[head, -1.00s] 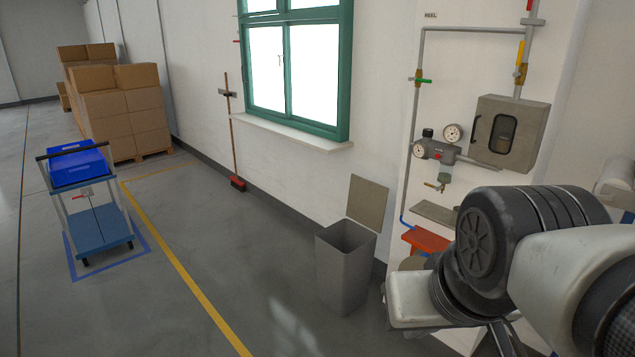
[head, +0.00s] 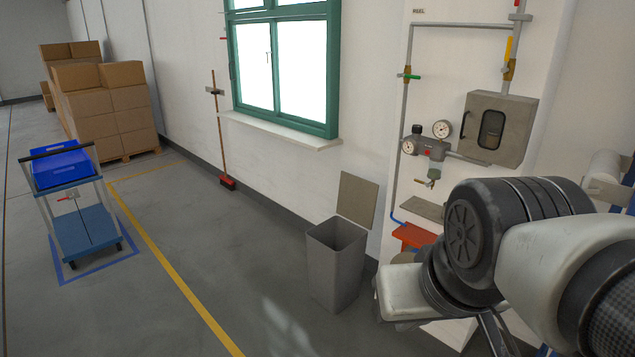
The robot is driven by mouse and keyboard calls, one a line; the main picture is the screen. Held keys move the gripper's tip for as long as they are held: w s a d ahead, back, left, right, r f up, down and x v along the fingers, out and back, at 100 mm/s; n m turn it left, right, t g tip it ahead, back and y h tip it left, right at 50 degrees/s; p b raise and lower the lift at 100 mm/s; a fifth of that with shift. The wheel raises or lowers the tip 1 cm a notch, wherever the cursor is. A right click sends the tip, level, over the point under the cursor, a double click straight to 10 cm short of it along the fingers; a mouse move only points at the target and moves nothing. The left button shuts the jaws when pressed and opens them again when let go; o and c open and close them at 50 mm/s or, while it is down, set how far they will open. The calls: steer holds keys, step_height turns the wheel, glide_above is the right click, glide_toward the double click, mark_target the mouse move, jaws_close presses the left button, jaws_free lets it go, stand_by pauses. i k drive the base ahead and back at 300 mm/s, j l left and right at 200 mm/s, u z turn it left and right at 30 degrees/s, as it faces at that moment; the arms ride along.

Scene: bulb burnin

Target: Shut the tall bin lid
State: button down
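A tall grey bin (head: 335,270) stands on the floor against the wall, in the middle right of the head view. Its lid (head: 357,200) is open, standing up at the back of the rim and close to the wall. The bin's mouth is uncovered. My arm fills the lower right of the view, to the right of the bin and apart from it in the picture. My gripper's fingers cannot be made out; only arm links show clearly.
A wall panel with gauges (head: 441,129), pipes and a grey box (head: 497,130) is right of the bin. A red stool-like thing (head: 414,235) is below it. A trolley (head: 85,230) with a blue crate, stacked cartons (head: 105,105) and a broom (head: 220,140) are left. Floor left of the bin is clear.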

mark_target(357, 196)
steer(key=i+j+z, duration=0.2)
steer(key=i, duration=0.6)
steer(key=i+j+z, duration=0.25)
steer(key=i+j, duration=0.15)
steer(key=i, duration=0.45)
steer(key=i+j+z, duration=0.2)
steer(key=i+j, duration=0.3)
steer(key=i, duration=0.25)
steer(key=i+j+z, duration=0.2)
steer(key=i+j, duration=0.45)
steer(key=i, duration=0.1)
